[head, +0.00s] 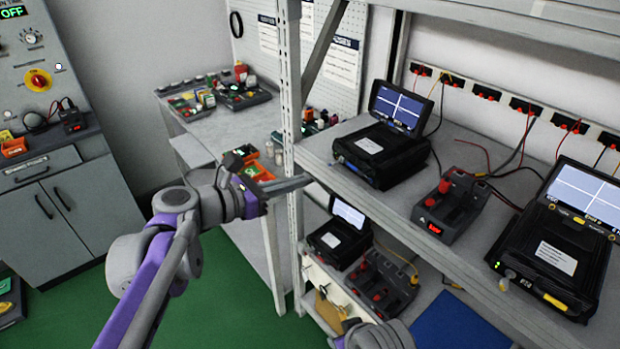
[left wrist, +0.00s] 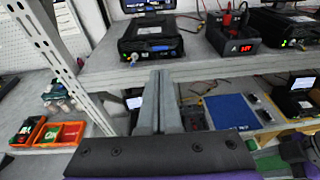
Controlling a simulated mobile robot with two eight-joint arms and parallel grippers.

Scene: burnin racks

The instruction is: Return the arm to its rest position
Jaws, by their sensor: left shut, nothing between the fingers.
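My left arm (head: 165,245) reaches in from the left in the head view, with grey joints and purple links. Its gripper (head: 288,185) points right, beside the white rack upright and just below the front edge of the upper shelf. In the left wrist view the two grey fingers (left wrist: 160,100) lie together, shut and empty, in front of the shelf edge. Whether they touch the rack cannot be told. A grey rounded part of mine (head: 380,335) shows at the bottom of the head view. No right fingers can be made out.
The perforated rack upright (head: 290,80) stands close to the left gripper. The upper shelf (head: 330,148) bears black test units (head: 385,155) and a red-lit dock (head: 450,208). Orange bins (head: 255,172) sit on the bench behind. Green floor (head: 235,300) is open below the arm.

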